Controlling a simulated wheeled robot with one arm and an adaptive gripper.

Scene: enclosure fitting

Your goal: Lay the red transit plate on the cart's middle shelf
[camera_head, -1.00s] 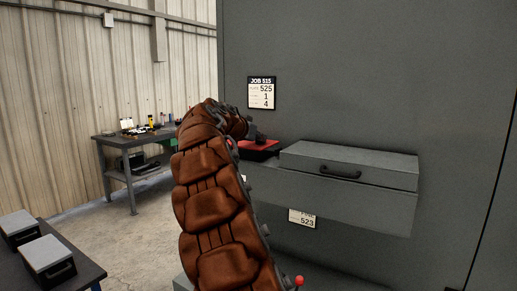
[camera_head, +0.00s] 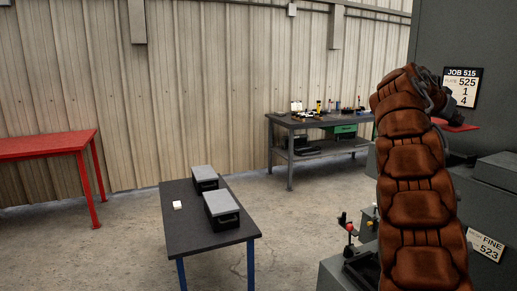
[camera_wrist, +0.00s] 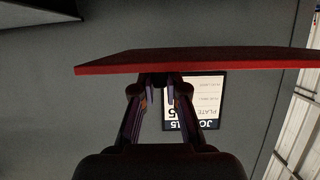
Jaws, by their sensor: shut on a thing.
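The red transit plate (camera_wrist: 200,61) spans the wrist view as a thin, nearly edge-on slab. My gripper (camera_wrist: 161,88) is shut on its near edge, with both fingers close together beneath it in the picture. In the head view a small part of the red plate (camera_head: 459,127) shows at the right, beside the large grey enclosure; my brown-sleeved arm hides the rest and most of the gripper. I cannot make out a cart with a middle shelf in either view.
A dark table (camera_head: 190,239) with blue legs carries two grey-lidded boxes (camera_head: 222,207) and a small white block (camera_head: 177,205). A red table (camera_head: 40,145) stands left. A workbench (camera_head: 310,123) with tools stands at the back wall. Open concrete floor (camera_head: 120,240) lies between them.

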